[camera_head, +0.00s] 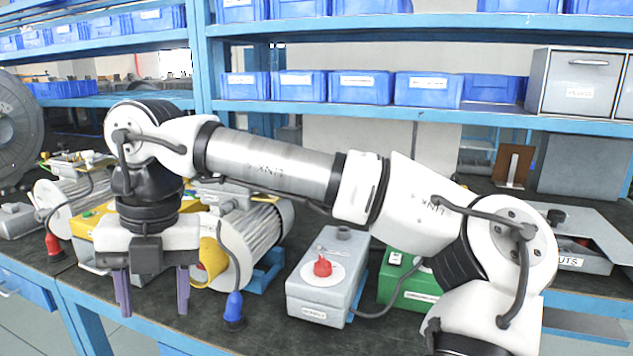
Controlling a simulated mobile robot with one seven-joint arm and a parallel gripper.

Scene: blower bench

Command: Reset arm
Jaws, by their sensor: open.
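My gripper (153,293) hangs at the left end of my arm, pointing down. Its two dark purple fingers are apart with nothing between them. It is over the front edge of the dark workbench (270,340), in front of a yellow box (95,235) that it partly hides. My white and grey arm stretches across the middle of the view from the lower right, bent at the elbow, and covers part of the bench.
A motor (265,240) with a blue plug (234,308) sits just right of my gripper. A grey box with a red knob (322,266) and a green box (408,285) stand further right. Blue shelves (400,115) with blue bins run behind. A grey tray (580,255) is at right.

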